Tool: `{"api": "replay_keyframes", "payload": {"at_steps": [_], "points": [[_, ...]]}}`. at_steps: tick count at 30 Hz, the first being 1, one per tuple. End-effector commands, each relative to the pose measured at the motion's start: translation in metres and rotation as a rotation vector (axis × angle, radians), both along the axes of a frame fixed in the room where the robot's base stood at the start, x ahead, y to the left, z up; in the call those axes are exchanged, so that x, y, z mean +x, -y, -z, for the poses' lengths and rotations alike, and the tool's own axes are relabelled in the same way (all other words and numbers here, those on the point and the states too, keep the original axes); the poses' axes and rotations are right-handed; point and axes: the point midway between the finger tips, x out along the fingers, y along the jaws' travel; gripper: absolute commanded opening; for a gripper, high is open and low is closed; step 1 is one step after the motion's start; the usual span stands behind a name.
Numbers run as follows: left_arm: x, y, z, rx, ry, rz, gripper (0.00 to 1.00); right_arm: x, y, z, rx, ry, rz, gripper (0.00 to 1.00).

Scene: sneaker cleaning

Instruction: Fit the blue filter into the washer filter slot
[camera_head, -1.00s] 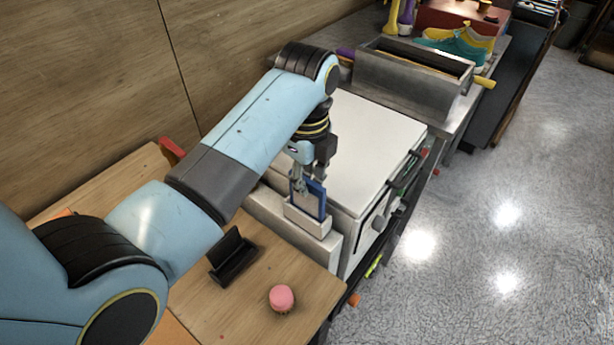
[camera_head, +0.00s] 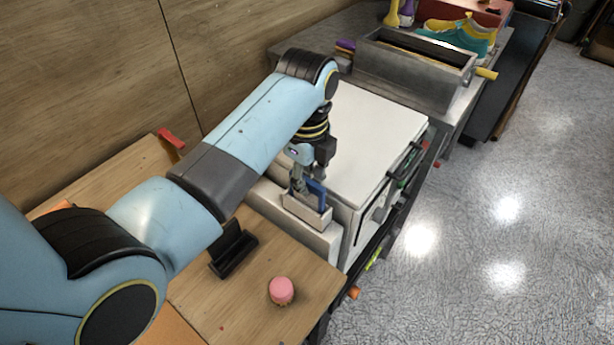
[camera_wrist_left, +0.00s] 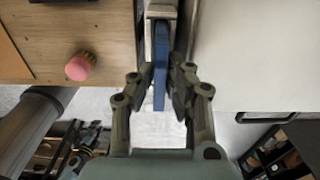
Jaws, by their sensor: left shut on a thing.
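The blue filter (camera_head: 317,193) stands upright in the head view, its lower part hidden by the front wall of the white filter slot (camera_head: 308,216) at the washer's near side. My left gripper (camera_head: 302,187) points down over the slot and is shut on the filter. In the left wrist view the filter (camera_wrist_left: 160,68) shows edge-on between the fingers (camera_wrist_left: 163,92), with the pale slot housing (camera_wrist_left: 161,10) at its far end. How deep the filter sits is hidden. The white-topped washer (camera_head: 372,135) stands just behind. My right gripper is not in view.
A wooden counter (camera_head: 245,295) lies in front, with a black holder (camera_head: 233,252) and a pink round object (camera_head: 281,291) on it. A grey metal basin (camera_head: 415,75) stands beyond the washer. The floor at right is open.

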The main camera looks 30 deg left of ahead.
Motion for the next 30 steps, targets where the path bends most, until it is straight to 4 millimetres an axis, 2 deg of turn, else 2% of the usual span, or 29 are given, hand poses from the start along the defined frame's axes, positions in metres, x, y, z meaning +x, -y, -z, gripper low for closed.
{"api": "replay_keyframes", "payload": {"at_steps": [1,7,17,27,30], "points": [[0.0,0.0,0.001,0.0,0.0,0.0,0.13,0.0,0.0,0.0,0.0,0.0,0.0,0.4],[0.0,0.0,0.0,0.0,0.0,0.0,0.39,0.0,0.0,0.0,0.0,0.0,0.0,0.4],[0.001,0.0,-0.004,0.0,0.001,0.0,0.39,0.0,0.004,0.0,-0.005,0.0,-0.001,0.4],[0.001,0.0,-0.06,0.0,0.004,-0.001,0.39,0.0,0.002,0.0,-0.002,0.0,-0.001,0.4],[0.001,0.0,-0.07,0.001,0.002,-0.001,0.39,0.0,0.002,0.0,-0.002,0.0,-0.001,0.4]]}}
